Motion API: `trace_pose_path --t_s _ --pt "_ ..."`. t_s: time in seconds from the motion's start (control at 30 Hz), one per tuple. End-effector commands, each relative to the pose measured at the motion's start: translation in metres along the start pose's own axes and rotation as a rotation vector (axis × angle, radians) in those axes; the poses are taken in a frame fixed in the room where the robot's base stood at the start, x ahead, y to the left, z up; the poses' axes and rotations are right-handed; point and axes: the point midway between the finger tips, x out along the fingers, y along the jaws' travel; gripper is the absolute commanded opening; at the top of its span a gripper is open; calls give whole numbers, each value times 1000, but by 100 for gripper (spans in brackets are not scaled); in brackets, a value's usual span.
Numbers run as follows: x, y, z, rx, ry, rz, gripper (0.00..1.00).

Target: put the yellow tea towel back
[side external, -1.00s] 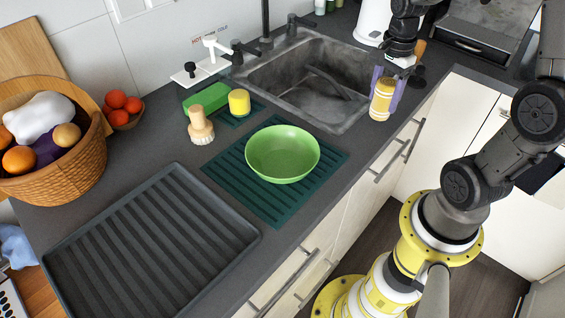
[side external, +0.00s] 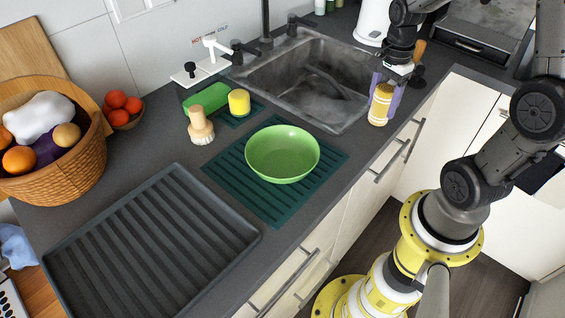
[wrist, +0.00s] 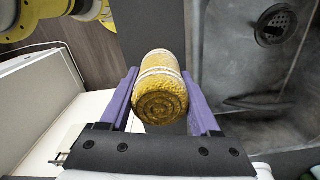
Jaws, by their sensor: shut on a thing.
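The yellow tea towel (side external: 381,104) is rolled up, with pale stripes. My gripper (side external: 385,97) has purple fingers and is shut on the towel, one finger on each side. In the side external view the towel hangs roughly upright at the counter's front edge, right of the sink. In the wrist view the towel (wrist: 160,88) shows its spiral rolled end between the fingers of my gripper (wrist: 163,100). I cannot tell whether the towel touches the counter.
The sink (side external: 300,85) lies just left of the towel. A green bowl (side external: 283,155) stands on a green ribbed mat (side external: 225,168). A dark drying tray (side external: 150,245), a brush (side external: 200,125) and a fruit basket (side external: 75,170) are farther left. Cabinet fronts (side external: 385,185) drop below the counter edge.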

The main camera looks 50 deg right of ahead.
Motion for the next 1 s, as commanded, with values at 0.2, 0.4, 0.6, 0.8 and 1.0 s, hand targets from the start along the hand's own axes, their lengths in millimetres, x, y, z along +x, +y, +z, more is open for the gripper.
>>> trace_pose_path --t_s 0.2,0.4,0.6,0.8,1.0 --pt "4 0 0 0 0 1 8" --pt "6 0 0 0 0 1 81" --pt "6 0 0 0 0 0 98" --pt "5 0 0 0 0 0 98" --pt "-15 -1 0 0 2 -5 98"
